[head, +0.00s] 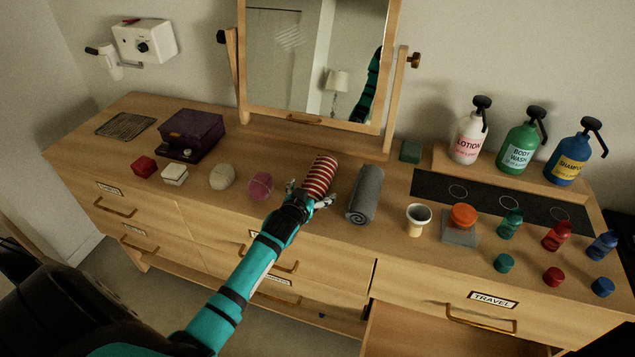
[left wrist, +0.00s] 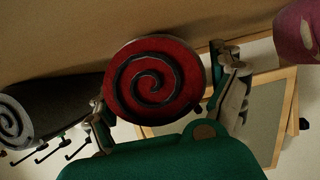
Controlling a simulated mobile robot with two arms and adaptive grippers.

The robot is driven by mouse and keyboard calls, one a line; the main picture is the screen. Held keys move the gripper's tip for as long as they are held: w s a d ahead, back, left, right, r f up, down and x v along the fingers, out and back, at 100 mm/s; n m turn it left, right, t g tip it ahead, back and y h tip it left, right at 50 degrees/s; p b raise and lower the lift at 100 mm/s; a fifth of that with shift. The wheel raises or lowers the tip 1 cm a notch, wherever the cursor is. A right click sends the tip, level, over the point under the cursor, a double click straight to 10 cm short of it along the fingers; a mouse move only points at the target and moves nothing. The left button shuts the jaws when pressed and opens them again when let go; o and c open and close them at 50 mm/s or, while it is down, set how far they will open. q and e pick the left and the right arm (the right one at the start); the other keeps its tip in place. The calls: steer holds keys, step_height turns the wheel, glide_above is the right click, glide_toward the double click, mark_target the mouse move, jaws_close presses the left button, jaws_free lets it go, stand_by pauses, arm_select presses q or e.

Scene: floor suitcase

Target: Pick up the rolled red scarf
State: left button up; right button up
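The rolled red scarf (head: 319,177) has pale stripes and lies on the wooden dresser top, left of a rolled grey towel (head: 366,194). In the left wrist view the scarf's spiral end (left wrist: 155,78) faces the camera, between my fingers. My left gripper (head: 308,194) is at the scarf's near end, with one finger on each side. It also shows in the left wrist view (left wrist: 165,95): one finger is close against the scarf's edge, and a small gap shows at the other, so it looks open. The fingertips are partly hidden. My right gripper is not in view.
A pink ball (head: 261,186) lies just left of the scarf, and a beige one (head: 222,176) further left. A mirror (head: 315,60) stands behind. A white cup (head: 418,219), small bottles and pump bottles are on the right. The drawer labelled TRAVEL (head: 493,299) is below.

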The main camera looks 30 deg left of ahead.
arm_select(q)
steer(key=c, duration=0.9)
steer(key=shift+c, duration=0.3)
